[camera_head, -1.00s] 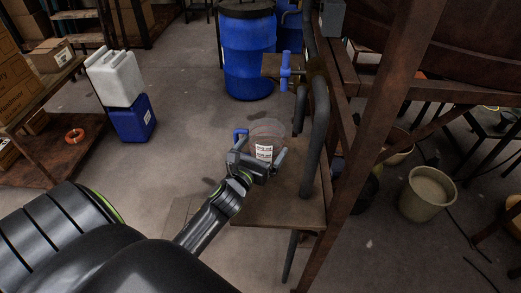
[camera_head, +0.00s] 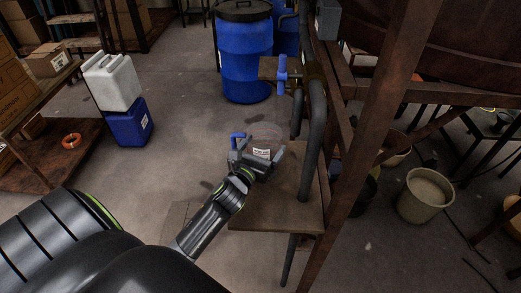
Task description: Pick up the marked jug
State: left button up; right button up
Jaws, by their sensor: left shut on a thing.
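The marked jug (camera_head: 265,132) is clear with a blue handle on its left and a white label (camera_head: 261,153) on its front. It is above the small brown table (camera_head: 290,205) beside the pipes. My left gripper (camera_head: 258,153) reaches in from the lower left. Its fingers are on either side of the jug's body, shut on it. The gripper hides the jug's lower part, so I cannot tell whether its base touches the table. My right gripper is not in view.
Thick grey pipes (camera_head: 311,130) with a blue valve handle (camera_head: 282,75) rise close to the right of the jug. A rusty beam (camera_head: 372,125) stands further right. A blue barrel (camera_head: 245,60) stands behind.

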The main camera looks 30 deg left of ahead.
pick_arm(q)
jog(key=shift+r+p, duration=0.3)
jog(key=shift+r, duration=0.3)
notch_tip(320, 180, up, 3)
jog(key=shift+f+p, duration=0.1)
jog(key=shift+p, duration=0.55)
jog(key=s+a+b, duration=0.7)
jog(key=s+a, duration=0.2)
jog(key=a, duration=0.6)
jog(key=shift+s+a+f, duration=0.15)
jog(key=shift+s+f, duration=0.05)
jog(key=shift+f, duration=0.1)
